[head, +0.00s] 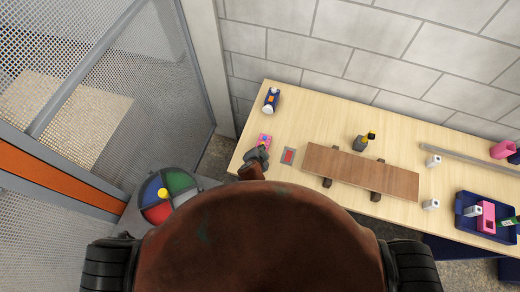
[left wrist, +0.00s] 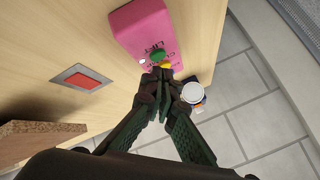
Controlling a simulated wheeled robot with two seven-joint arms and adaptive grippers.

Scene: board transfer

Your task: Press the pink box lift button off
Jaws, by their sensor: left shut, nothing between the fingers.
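The pink box (head: 265,139) stands near the left end of the wooden table. In the left wrist view the pink box (left wrist: 141,24) carries dark lettering that reads LIFT, a green button (left wrist: 157,56), a small white dot and a yellow part (left wrist: 166,67) partly hidden by my fingers. My left gripper (head: 262,152) is shut and empty, right at the near side of the box. In the left wrist view its fingertips (left wrist: 161,76) overlap the box's button end. I cannot tell whether they touch it. My right gripper is not in view.
A red panel in a grey frame (head: 288,156) lies right of the box. A brown board (head: 360,170) rests on dark supports further right. A blue and white bottle (head: 271,100) stands behind. A blue tray (head: 465,203) sits at the right. A coloured disc (head: 183,181) is at lower left.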

